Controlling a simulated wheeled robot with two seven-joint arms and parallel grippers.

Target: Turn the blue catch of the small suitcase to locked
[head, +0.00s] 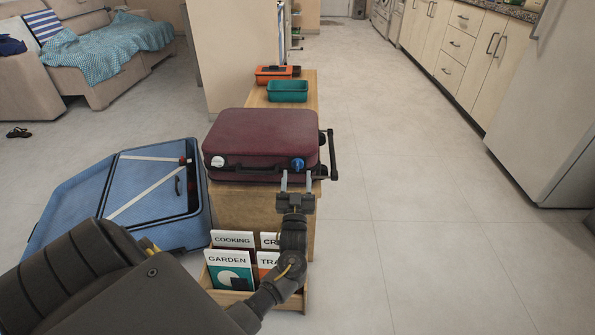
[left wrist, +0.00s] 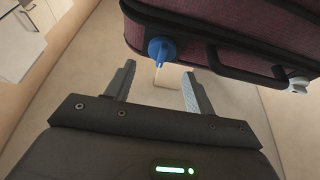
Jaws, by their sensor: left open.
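The small suitcase (head: 262,138) is dark red and lies shut on a wooden bench. Its blue catch (head: 297,164) is on the front face, right of the handle, and a white catch (head: 218,161) is on the left. The blue catch also shows in the left wrist view (left wrist: 161,50), with the white catch (left wrist: 298,85) at the right edge. My left gripper (head: 296,181) is open and empty, just in front of and slightly below the blue catch. In the left wrist view its fingers (left wrist: 158,82) stand apart, with the catch beyond them, not between them. My right gripper is not seen.
A large blue suitcase (head: 70,210) lies open on the floor at left. A box of books (head: 303,300) stands below my left arm. A teal bin (head: 287,91) and an orange box (head: 272,75) sit behind the small suitcase. The floor at right is clear.

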